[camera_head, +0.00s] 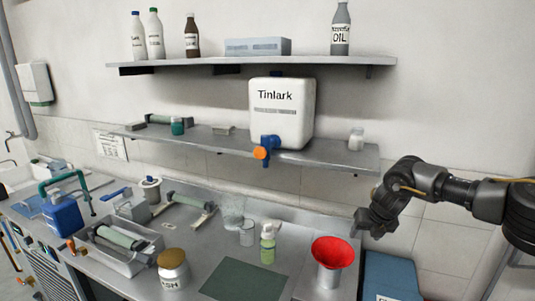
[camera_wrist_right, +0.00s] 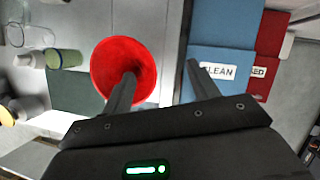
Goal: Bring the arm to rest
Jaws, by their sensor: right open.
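My right arm comes in from the right in the head view. Its gripper (camera_head: 367,222) hangs above the right end of the metal counter, just right of and above a red funnel (camera_head: 334,252). In the right wrist view the right gripper (camera_wrist_right: 160,75) has its two fingers spread apart with nothing between them. One finger overlaps the red funnel (camera_wrist_right: 118,68) in the picture; the other lies over the blue "CLEAN" bin (camera_wrist_right: 225,30). I cannot tell any contact. My left gripper is in neither view.
A green mat (camera_head: 244,279), a green bottle (camera_head: 268,244) and a jar (camera_head: 173,268) stand left of the funnel. A white Tinlark tank (camera_head: 282,112) with a blue tap sits on the lower shelf (camera_head: 345,154). A red bin (camera_wrist_right: 270,48) lies beyond the blue one.

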